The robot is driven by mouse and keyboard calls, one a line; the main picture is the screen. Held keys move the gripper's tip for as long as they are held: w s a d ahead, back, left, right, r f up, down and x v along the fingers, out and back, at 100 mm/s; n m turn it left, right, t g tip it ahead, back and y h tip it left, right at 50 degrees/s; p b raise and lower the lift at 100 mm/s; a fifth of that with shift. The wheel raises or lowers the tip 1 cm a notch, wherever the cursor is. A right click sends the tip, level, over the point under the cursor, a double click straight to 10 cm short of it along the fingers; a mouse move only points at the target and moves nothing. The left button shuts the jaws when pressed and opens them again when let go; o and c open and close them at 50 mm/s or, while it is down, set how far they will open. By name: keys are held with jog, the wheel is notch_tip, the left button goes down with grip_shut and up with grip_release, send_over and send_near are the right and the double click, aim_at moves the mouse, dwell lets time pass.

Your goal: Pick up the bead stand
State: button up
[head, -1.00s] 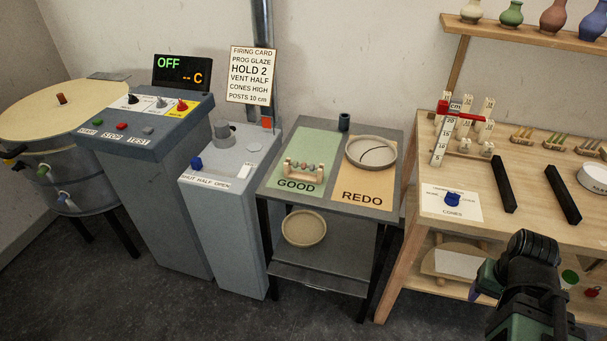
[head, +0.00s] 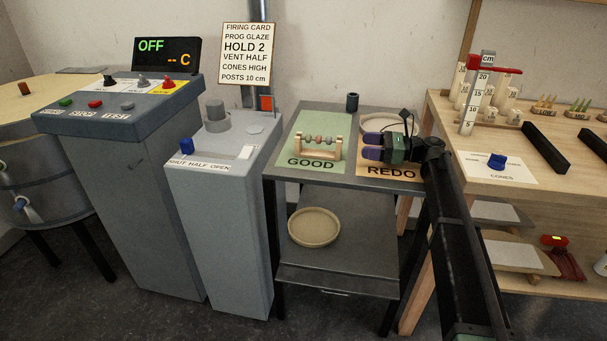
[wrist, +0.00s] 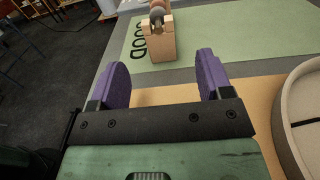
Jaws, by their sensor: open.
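The bead stand (head: 318,147) is a small pale wooden frame with beads strung between its ends. It stands on the green GOOD half of the grey table, above the word GOOD. In the wrist view one wooden end of the bead stand (wrist: 162,40) faces me, beyond the fingertips and roughly between them. My gripper (head: 371,145) is over the orange REDO half, to the right of the stand and apart from it. In the wrist view its purple fingers (wrist: 163,75) are spread and empty.
A round dish (head: 381,122) lies on the REDO half behind my gripper and shows close at right in the wrist view (wrist: 304,115). A dark cup (head: 352,102) stands at the table's back edge. A bowl (head: 314,227) sits on the lower shelf. The grey vent pedestal (head: 215,180) stands left.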

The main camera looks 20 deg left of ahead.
aim_at(331, 141)
jog(key=shift+a+r, duration=0.15)
jog(key=shift+r, duration=0.15)
jog(key=x, duration=1)
jog(key=shift+s+a, duration=0.15)
jog(key=c, duration=1.1)
